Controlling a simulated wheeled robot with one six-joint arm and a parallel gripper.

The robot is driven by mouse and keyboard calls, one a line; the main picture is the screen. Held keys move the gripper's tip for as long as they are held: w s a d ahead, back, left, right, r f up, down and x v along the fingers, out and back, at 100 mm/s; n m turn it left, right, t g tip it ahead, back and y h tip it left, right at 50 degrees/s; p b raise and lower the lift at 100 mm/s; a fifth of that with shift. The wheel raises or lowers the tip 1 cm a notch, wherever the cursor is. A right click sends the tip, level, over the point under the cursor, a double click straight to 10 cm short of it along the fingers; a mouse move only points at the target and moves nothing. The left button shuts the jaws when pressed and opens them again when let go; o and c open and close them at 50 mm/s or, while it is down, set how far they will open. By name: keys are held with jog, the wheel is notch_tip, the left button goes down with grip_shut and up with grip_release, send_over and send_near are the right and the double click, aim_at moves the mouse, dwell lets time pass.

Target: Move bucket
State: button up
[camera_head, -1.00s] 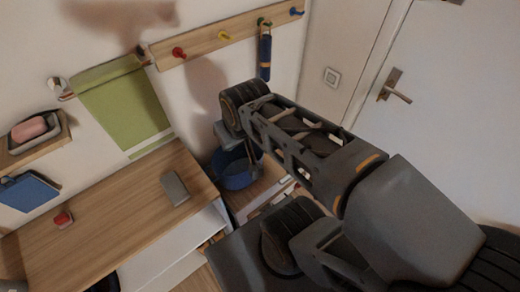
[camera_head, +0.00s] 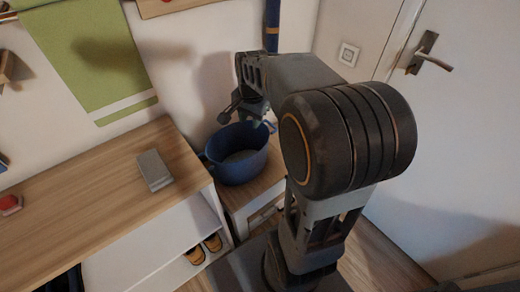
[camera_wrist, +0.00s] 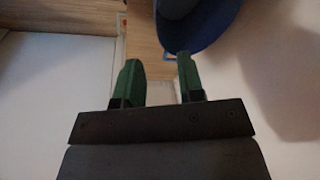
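The blue bucket (camera_head: 232,172) stands upright on a small low wooden cabinet (camera_head: 240,196) against the wall. It looks empty inside. In the wrist view, part of the blue bucket (camera_wrist: 213,35) shows at the top, just beyond the right fingertip. My gripper (camera_wrist: 158,66) has two green fingers spread apart with nothing between them. In the head view, my gripper (camera_head: 255,122) hangs at the bucket's back right rim, partly hidden by my own arm. I cannot tell whether it touches the bucket.
A wooden-topped bench (camera_head: 90,205) stands left of the bucket, with a grey box (camera_head: 154,170) on it. Shoes (camera_head: 205,249) sit on its lower shelf. A blue hanging item (camera_head: 271,25) is on the wall above. A white door (camera_head: 465,130) is at the right.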

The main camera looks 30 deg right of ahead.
aim_at(258, 153)
jog(key=w+d+f+m+b, duration=0.1)
jog(key=d+f+m+b, duration=0.1)
jog(key=f, duration=0.3)
jog(key=w+d+f+m+g+b, duration=0.1)
jog(key=w+d+f+m+b, duration=0.1)
jog(key=f, duration=0.4)
jog(key=shift+w+d+m+b, duration=0.2)
jog(key=shift+d+m+b, duration=0.1)
jog(key=shift+d+b, duration=0.4)
jog(key=shift+a, duration=0.1)
jog(key=f+b, duration=0.1)
jog(key=f, duration=0.3)
jog(key=f+b, duration=0.1)
jog(key=f, duration=0.4)
jog(key=f+b, duration=0.2)
jog(key=f, duration=0.2)
jog(key=shift+w+f, duration=0.35)
jog(key=shift+w, duration=0.05)
jog(key=shift+c, duration=0.4)
grip_shut()
